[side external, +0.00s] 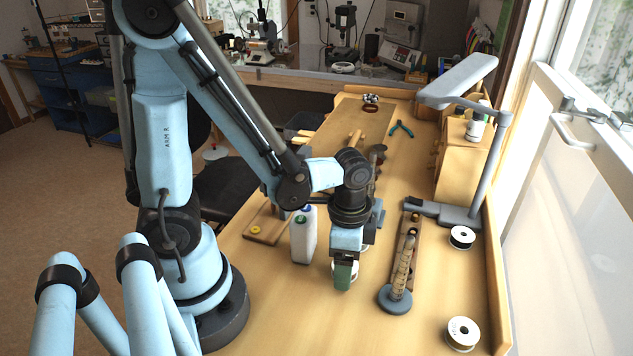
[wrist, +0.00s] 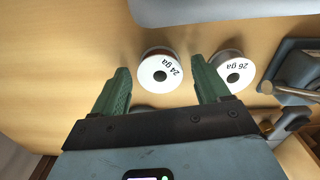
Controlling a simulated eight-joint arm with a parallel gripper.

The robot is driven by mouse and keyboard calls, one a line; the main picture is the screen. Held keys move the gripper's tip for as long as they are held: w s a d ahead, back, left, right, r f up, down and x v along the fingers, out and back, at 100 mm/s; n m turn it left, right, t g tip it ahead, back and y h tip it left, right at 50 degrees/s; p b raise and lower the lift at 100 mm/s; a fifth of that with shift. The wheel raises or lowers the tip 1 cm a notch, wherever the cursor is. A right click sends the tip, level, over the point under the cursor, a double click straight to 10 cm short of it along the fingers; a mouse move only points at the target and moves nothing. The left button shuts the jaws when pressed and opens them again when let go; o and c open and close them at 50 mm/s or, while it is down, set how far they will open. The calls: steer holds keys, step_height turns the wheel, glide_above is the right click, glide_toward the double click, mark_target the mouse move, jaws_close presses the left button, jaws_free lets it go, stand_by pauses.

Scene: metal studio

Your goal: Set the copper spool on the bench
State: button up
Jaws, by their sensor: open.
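In the wrist view my gripper (wrist: 164,74) is open, with green fingers. A spool with a white face marked "24 ga" (wrist: 160,70) shows between the fingertips, with a reddish-brown edge that looks like copper wire. I cannot tell whether the fingers touch it. A second spool marked "26 ga" (wrist: 236,68) is just right of the right finger. In the side view my gripper (side external: 343,277) points down low over the bench (side external: 290,310). It hides most of a white-rimmed spool (side external: 353,266) behind it.
A white bottle (side external: 303,238) stands close left of my gripper. To the right are a ring mandrel on a round base (side external: 398,285) and two more spools, one mid-bench (side external: 462,237) and one near the front (side external: 462,333). A lamp (side external: 462,80) rises at the right edge.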

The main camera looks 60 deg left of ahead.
steer(key=shift+r, duration=0.15)
steer(key=w+a+r+n+t, duration=0.1)
steer(key=r+n+t, duration=0.2)
steer(key=r, duration=0.3)
steer(key=w+a+r+n+t, duration=0.1)
steer(key=w+r+n+t, duration=0.1)
steer(key=r+n+t, duration=0.2)
step_height(320, 180, up, 3)
steer(key=shift+w+a, duration=0.25)
steer(key=shift+a, duration=0.15)
stand_by(0.4)
